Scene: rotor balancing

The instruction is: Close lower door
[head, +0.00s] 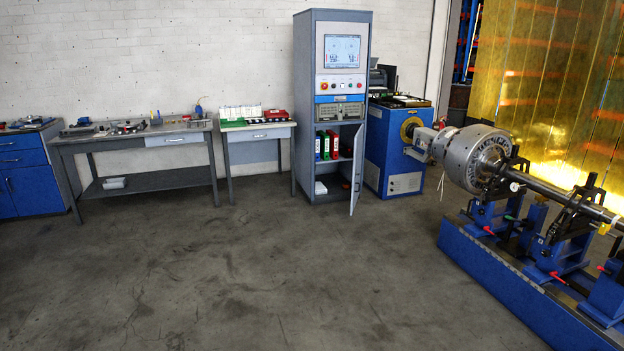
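A tall grey-blue control cabinet (304,90) with a screen and buttons stands against the back wall in the head view. Its lower door (357,171) is hinged on the right side and stands open, swung out toward the room and seen nearly edge-on. The open lower compartment shows green, red and white binders (334,146) on a shelf, with small items below. Neither of my grippers is in the head view.
A blue balancing machine (480,255) with a metal rotor (470,160) fills the right side. A blue machine housing (385,150) stands just right of the cabinet. Workbenches (90,145) line the wall to the left. The concrete floor (230,270) before the cabinet is clear.

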